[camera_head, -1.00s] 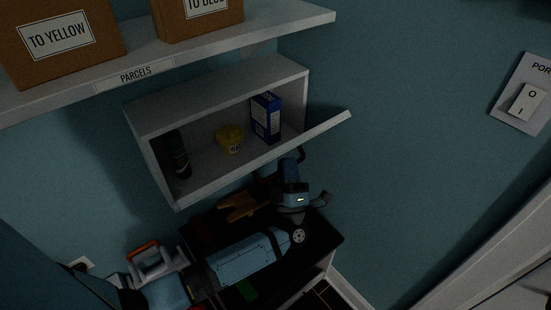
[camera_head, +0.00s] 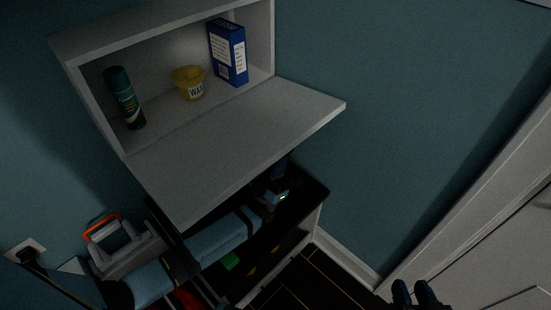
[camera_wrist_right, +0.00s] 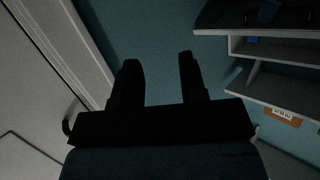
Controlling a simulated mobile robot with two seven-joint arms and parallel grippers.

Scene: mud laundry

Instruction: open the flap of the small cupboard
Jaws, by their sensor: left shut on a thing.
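The small cupboard (camera_head: 88,95) is open at the front, on the wall at the upper left of the head view. Its pale grey flap (camera_head: 235,145) is swung down from the lower edge and slopes outward, its inner face showing. My left arm runs in from the lower left beneath the flap. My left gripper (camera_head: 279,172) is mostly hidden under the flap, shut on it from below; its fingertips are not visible. My right gripper (camera_head: 410,293) is at the bottom right of the head view. In the right wrist view its fingers (camera_wrist_right: 159,75) are apart and empty.
Inside the cupboard stand a dark green can (camera_head: 123,98), a yellow wax tub (camera_head: 188,84) and a blue box (camera_head: 228,52). Below are a dark-topped unit (camera_head: 312,200) and a grey carrier with an orange handle (camera_head: 101,229). A white door (camera_head: 490,250) is at right.

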